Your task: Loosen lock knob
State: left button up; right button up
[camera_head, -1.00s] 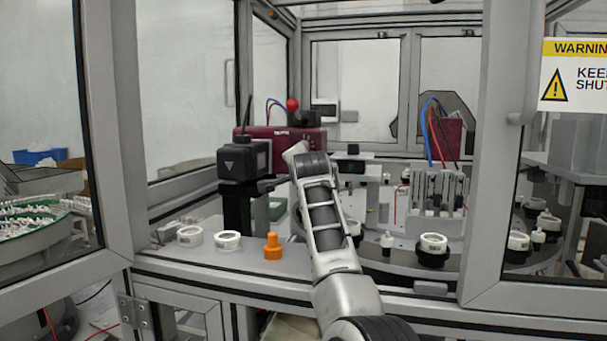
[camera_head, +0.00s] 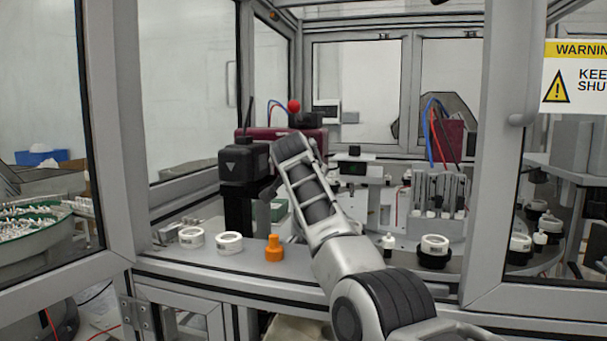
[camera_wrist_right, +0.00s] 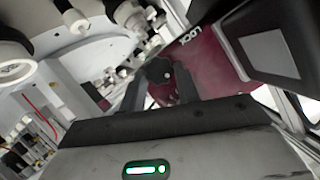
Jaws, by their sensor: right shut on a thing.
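The lock knob (camera_wrist_right: 158,68) is a black lobed knob in front of a dark red block (camera_wrist_right: 203,58) marked LOCK in the right wrist view. My right gripper (camera_wrist_right: 160,78) has its two dark fingers on either side of the knob and is shut on it. In the head view, the dark red block (camera_head: 258,133) shows behind my right arm, which hides the knob and the gripper fingers. My left gripper is in neither current view.
A black camera-like box (camera_head: 243,164) stands just left of my arm. An orange part (camera_head: 274,248) and white rings (camera_head: 229,242) lie on the front ledge. The rotary table (camera_head: 465,265) is to the right. Frame posts (camera_head: 492,150) bound the opening.

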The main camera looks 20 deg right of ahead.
jog(key=shift+n, duration=0.3)
jog(key=o, duration=1)
jog(key=shift+c, duration=0.2)
pick_arm(q)
jog(key=shift+f, duration=0.1)
pick_arm(e)
jog(key=shift+s, duration=0.1)
pick_arm(q)
jog(key=f+b, duration=0.1)
jog(key=b, duration=0.2)
jog(key=d+f+b, duration=0.1)
jog(key=b, duration=0.2)
jog(key=shift+w+f, duration=0.15)
jog(key=shift+f, duration=0.15)
pick_arm(e)
jog(key=v, duration=1.5)
jog(key=shift+s+a+r, duration=0.2)
jog(key=shift+a+r, duration=0.05)
jog(key=shift+a, duration=0.2)
